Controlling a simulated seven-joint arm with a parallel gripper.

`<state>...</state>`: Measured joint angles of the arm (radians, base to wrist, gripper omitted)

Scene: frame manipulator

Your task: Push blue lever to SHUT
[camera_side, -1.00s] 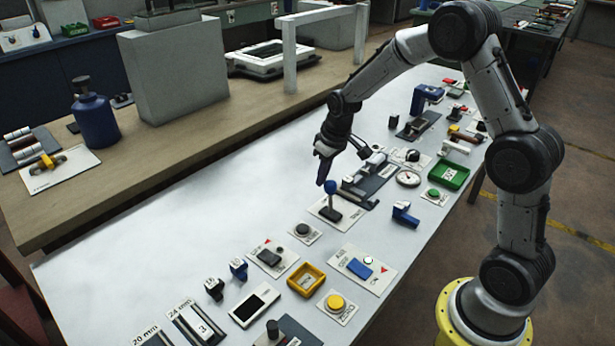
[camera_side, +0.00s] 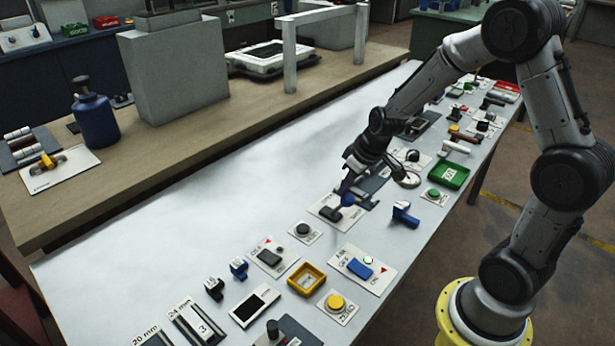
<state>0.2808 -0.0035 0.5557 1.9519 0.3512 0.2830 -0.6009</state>
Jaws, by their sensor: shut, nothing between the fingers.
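Any SHUT lettering is too small to read. My gripper (camera_side: 346,190) is shut and empty, pointing down at the lever. Its fingertips are close beside the ball; whether they touch cannot be told. Part of the lever's stick is hard to make out.
The table's left part (camera_side: 180,220) is clear.

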